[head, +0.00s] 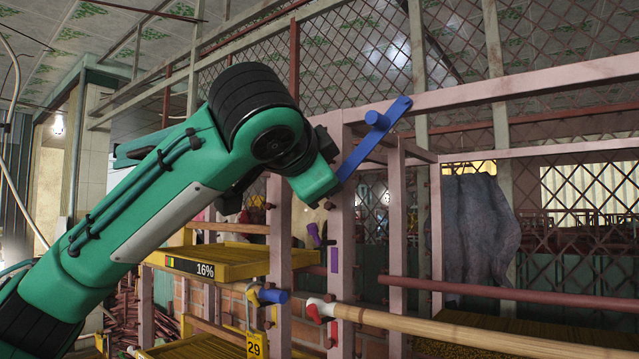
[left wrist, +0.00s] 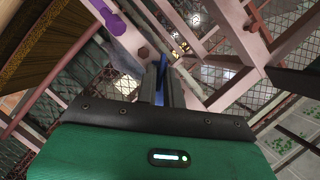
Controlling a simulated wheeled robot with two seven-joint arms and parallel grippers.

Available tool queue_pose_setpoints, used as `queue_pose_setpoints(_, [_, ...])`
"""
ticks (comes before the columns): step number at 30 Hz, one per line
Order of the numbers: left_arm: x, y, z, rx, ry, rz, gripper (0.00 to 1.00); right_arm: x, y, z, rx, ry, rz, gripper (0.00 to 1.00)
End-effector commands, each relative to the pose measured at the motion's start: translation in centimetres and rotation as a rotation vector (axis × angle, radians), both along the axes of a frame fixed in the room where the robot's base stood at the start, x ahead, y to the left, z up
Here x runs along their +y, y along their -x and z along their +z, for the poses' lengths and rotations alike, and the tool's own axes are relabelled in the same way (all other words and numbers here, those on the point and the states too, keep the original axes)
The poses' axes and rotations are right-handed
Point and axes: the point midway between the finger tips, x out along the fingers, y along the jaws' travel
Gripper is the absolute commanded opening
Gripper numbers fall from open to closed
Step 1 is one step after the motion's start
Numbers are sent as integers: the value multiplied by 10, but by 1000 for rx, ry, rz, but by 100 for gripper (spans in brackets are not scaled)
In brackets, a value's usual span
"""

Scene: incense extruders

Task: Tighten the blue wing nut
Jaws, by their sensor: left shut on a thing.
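The blue wing nut (head: 375,135) is a long flat blue bar with a round stub on its face. It slants from lower left to upper right in front of a pink frame post in the head view. My left gripper (head: 338,181) is at the bar's lower left end. In the left wrist view, the dark fingers (left wrist: 161,88) are closed on a thin blue strip (left wrist: 163,64), which is the edge of the wing nut. The fingertips are largely hidden in the head view. My right gripper is in neither view.
A pink frame (head: 342,250) with bolted posts stands around the work spot. Below are a yellow tray (head: 225,262) marked 16%, a blue peg (head: 273,296), a long wooden pole (head: 450,329) and a reddish bar (head: 500,290). A grey cloth (head: 478,228) hangs at right.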

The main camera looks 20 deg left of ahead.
Motion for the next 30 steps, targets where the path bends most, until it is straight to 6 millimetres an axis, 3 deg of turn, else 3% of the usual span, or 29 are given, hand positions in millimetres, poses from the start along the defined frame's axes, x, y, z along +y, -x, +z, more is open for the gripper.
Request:
queue_pose_setpoints(15, [-2, 0, -6, -151, -413, 0, 0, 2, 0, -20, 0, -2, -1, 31])
queue_pose_setpoints(30, [-3, 0, -7, -209, -577, -1, 0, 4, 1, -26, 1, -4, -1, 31])
